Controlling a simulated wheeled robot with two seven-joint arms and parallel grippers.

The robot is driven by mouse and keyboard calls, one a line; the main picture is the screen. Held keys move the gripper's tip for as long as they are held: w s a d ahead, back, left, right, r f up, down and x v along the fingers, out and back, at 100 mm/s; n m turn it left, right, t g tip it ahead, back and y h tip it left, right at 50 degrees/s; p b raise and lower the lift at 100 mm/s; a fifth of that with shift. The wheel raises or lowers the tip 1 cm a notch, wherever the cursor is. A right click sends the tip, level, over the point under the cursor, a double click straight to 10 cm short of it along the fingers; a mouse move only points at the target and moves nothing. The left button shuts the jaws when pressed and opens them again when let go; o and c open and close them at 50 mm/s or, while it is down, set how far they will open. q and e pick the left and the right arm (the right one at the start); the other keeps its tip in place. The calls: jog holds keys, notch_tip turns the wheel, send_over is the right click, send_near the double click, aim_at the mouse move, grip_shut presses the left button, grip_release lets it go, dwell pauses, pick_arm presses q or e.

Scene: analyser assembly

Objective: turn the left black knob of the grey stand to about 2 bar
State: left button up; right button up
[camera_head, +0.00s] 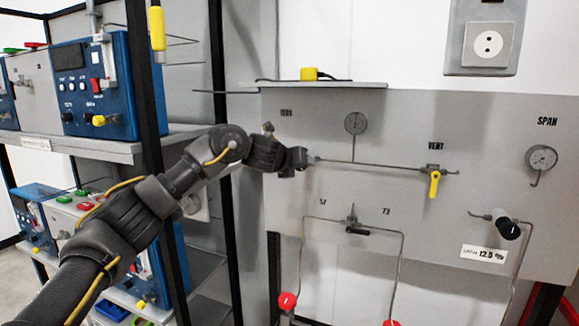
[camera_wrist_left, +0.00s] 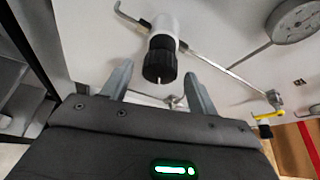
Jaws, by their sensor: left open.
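The left black knob (camera_wrist_left: 159,66) of the grey stand (camera_head: 400,120) shows in the left wrist view on a white cylindrical body. In the head view my gripper and wrist hide it. My left gripper (camera_head: 303,159) is at the stand's left part. In the left wrist view the left gripper (camera_wrist_left: 157,78) is open, with one finger on each side of the knob's axis; I cannot tell whether they touch it. A round gauge (camera_head: 356,123) sits right of the gripper and also shows in the wrist view (camera_wrist_left: 295,18); its reading is too small to tell. My right gripper is not in view.
A second black knob (camera_head: 508,230) and gauge (camera_head: 541,158) are at the stand's right. A yellow vent valve handle (camera_head: 434,184) hangs on the thin pipe. A black-handled valve (camera_head: 356,229) sits below. A rack with blue analysers (camera_head: 95,90) stands left, beside my arm.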

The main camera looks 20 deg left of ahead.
pick_arm(q)
jog(key=b+v, duration=0.3)
jog(key=v, duration=0.5)
jog(key=shift+s, duration=0.3)
